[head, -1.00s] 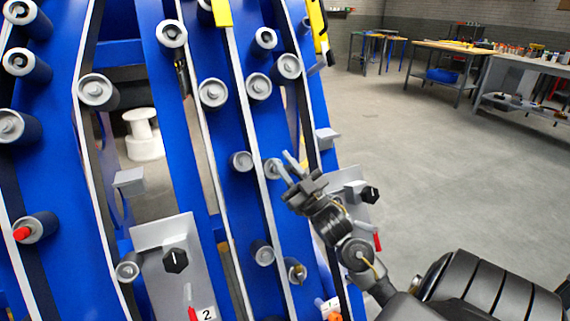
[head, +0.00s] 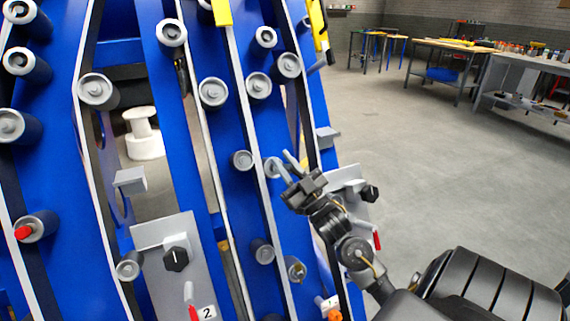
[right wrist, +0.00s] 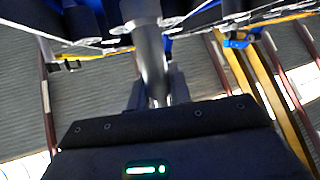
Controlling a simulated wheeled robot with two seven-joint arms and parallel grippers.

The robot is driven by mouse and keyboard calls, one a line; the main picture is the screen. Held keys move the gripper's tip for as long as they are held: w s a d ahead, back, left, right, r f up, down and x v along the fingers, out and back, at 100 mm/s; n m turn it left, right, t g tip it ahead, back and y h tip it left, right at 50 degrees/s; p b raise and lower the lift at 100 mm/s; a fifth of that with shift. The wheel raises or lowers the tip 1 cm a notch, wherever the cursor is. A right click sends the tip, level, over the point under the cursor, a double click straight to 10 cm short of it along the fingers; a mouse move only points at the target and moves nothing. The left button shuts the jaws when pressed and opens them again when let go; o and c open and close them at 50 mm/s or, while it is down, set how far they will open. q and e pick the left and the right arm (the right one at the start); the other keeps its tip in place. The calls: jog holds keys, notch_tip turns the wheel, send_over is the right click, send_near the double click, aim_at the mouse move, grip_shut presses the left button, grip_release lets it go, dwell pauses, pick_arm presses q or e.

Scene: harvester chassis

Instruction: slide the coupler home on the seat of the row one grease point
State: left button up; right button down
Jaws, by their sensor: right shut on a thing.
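My right gripper (head: 284,163) is at the blue harvester chassis (head: 230,135), beside a grey roller end (head: 272,168) on the right-hand rows. In the right wrist view, my right gripper (right wrist: 155,88) is shut on a grey cylindrical coupler (right wrist: 150,55), which has a wider collar at its far end. The far end meets the dark chassis parts, and I cannot tell whether it is seated there. A small brass-coloured fitting in a grey cup (head: 297,270) shows lower down; I cannot tell whether it is the row one grease point. My left gripper is out of view.
A grey panel with a black knob and a "2" label (head: 176,260) is at lower left. Another black knob (head: 369,194) is right of my gripper. A "1" label (head: 330,303) is at the bottom. A white spool (head: 144,135) stands behind. The floor at right is clear.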

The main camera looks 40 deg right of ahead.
jog(key=shift+w+d+f+b, duration=0.25)
jog(key=shift+w+f+b, duration=0.3)
jog(key=shift+w, duration=0.35)
jog(key=c, duration=1.2)
grip_release()
jog(key=shift+s+f, duration=0.1)
jog(key=b+v, duration=0.1)
jog(key=v, duration=0.9)
jog(key=shift+s+d, duration=0.1)
jog(key=shift+s, duration=0.2)
jog(key=shift+f, duration=0.1)
